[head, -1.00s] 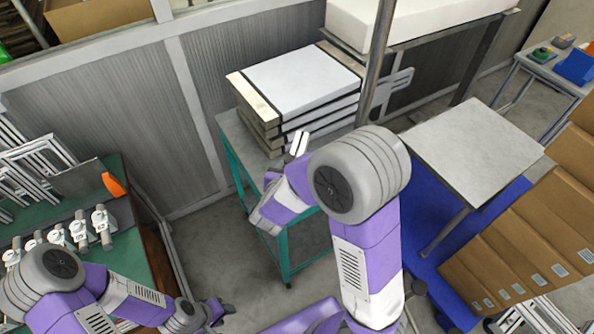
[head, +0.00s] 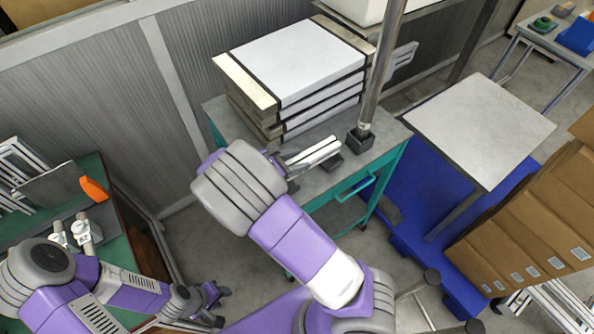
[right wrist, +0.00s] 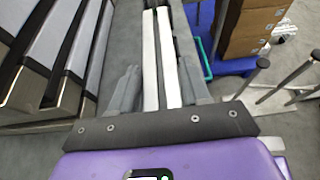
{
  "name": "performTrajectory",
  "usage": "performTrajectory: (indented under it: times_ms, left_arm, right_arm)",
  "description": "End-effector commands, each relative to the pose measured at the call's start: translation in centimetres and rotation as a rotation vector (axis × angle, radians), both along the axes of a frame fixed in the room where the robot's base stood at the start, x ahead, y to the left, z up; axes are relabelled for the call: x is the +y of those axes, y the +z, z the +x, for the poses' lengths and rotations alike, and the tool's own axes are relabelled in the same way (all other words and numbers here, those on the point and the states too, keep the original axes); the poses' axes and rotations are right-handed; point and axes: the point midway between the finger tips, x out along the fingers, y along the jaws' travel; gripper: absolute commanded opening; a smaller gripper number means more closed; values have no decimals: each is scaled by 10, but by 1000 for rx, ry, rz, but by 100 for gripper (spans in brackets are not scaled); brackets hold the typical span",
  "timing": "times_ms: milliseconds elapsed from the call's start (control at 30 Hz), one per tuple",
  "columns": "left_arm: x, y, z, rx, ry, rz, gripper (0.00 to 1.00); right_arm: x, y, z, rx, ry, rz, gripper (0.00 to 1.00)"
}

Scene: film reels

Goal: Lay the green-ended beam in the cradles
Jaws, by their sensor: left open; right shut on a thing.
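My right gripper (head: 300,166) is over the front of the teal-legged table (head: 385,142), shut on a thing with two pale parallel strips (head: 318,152). In the right wrist view this pale bar (right wrist: 150,60) runs forward between the grey fingers, with a dark gap along its middle. No green end shows, so I cannot tell whether it is the beam. Two small dark blocks, one at the post's foot (head: 360,142) and one beside the pale bar (head: 333,164), are on the table; I cannot tell whether they are cradles. My left gripper (head: 220,304) is open and empty, low at the left.
A stack of white-topped slabs (head: 300,68) fills the table's back left. A metal post (head: 382,75) stands right of it. A grey-topped table (head: 480,128), a blue pallet (head: 400,215) and cardboard boxes (head: 535,215) are at right. A green bench (head: 110,225) is at left.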

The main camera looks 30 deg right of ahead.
Motion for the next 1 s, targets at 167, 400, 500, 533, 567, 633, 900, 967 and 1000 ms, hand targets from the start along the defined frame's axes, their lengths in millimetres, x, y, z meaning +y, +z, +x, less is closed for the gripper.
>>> performTrajectory:
  times_ms: [167, 400, 500, 533, 567, 633, 900, 967, 1000]
  left_arm:
    - [0, -4, 0, 0, 0, 0, 43]
    - [0, -12, 0, 0, 0, 0, 43]
    - [0, -12, 0, 0, 0, 0, 43]
    - [0, -11, 0, 0, 0, 0, 43]
    - [0, -11, 0, 0, 0, 0, 43]
    - [0, -11, 0, 0, 0, 0, 43]
    - [0, -15, 0, 0, 0, 0, 43]
    - [0, -15, 0, 0, 0, 0, 43]
    - [0, -16, 0, 0, 0, 0, 43]
  right_arm:
    - [0, -14, 0, 1, 0, -1, 0]
    - [0, -44, 0, -1, 1, -2, 0]
    - [0, -43, 0, -3, 1, 0, 0]
    - [0, -43, 0, -3, 1, 0, 0]
    - [0, -43, 0, -3, 1, 0, 0]
    - [0, -43, 0, -2, 1, 0, 0]
    - [0, -51, 0, 0, 1, 0, 0]
    - [0, -53, 0, 0, 1, 0, 0]
    - [0, -54, 0, -1, 2, 2, 48]
